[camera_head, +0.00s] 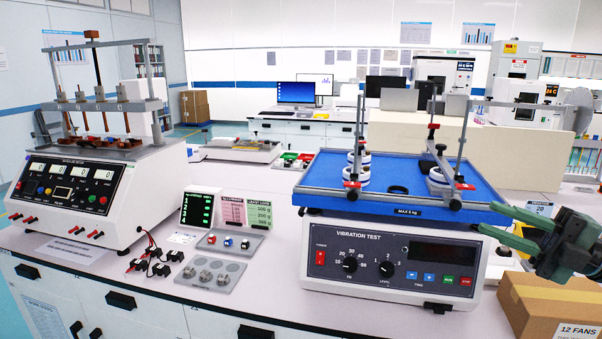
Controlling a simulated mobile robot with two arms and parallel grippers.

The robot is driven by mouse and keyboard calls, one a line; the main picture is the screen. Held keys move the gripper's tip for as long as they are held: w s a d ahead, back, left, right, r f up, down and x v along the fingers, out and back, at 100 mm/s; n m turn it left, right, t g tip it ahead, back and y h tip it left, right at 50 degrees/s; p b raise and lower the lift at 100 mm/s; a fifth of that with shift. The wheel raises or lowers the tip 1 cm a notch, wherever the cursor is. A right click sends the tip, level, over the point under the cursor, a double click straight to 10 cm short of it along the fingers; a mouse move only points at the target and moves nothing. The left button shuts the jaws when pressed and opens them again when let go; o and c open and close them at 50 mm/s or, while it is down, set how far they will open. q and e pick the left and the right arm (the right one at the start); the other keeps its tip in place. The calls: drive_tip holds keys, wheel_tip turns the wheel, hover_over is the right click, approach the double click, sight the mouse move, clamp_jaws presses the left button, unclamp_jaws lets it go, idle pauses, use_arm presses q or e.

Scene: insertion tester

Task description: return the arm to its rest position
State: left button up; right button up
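My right gripper (487,219) is dark green and comes in from the right edge of the head view. Its two fingers point left, with a gap between them and nothing held. In the picture it overlaps the area just right of the vibration tester (395,262), in front of the long bench and above a cardboard box. I cannot tell its exact distance from the tester. My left gripper and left arm are not in view.
The vibration tester's blue platform (310,190) carries metal posts and white rings. A cardboard box (530,305) marked "12 FANS" stands below my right gripper. An insertion tester (75,195) stands at the left, with small trays (212,272) between the two machines.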

drive_tip(key=w+a+f+m+t+h, duration=0.3)
drive_tip(key=w+f+m+t+h, duration=0.5)
drive_tip(key=m+t, duration=0.5)
drive_tip(key=s+f+m+g+h, duration=0.25)
drive_tip(key=f+m+h, duration=0.4)
drive_tip(key=f, duration=0.35)
drive_tip(key=s+f+m+g+h, duration=0.2)
drive_tip(key=s+f+m+h, duration=0.25)
drive_tip(key=f+m, duration=0.4)
drive_tip(key=s+a+f+g, duration=0.35)
drive_tip(key=s+f, duration=0.25)
drive_tip(key=s, duration=0.3)
drive_tip(key=s+a+f+g, duration=0.3)
drive_tip(key=s+f+g, duration=0.25)
drive_tip(key=s, duration=0.35)
drive_tip(key=s+a+f+g, duration=0.35)
drive_tip(key=s+f, duration=0.25)
drive_tip(key=s, duration=0.4)
wheel_tip(320, 180, down, 26)
drive_tip(key=s+f+g, duration=0.1)
drive_tip(key=s+g, duration=0.1)
drive_tip(key=s+d+f+p, duration=0.1)
drive_tip(key=s+d+f, duration=0.3)
drive_tip(key=s+f, duration=1)
drive_tip(key=shift+s+f+g, duration=0.15)
drive_tip(key=shift+s+g, duration=0.25)
drive_tip(key=shift+s, duration=0.6)
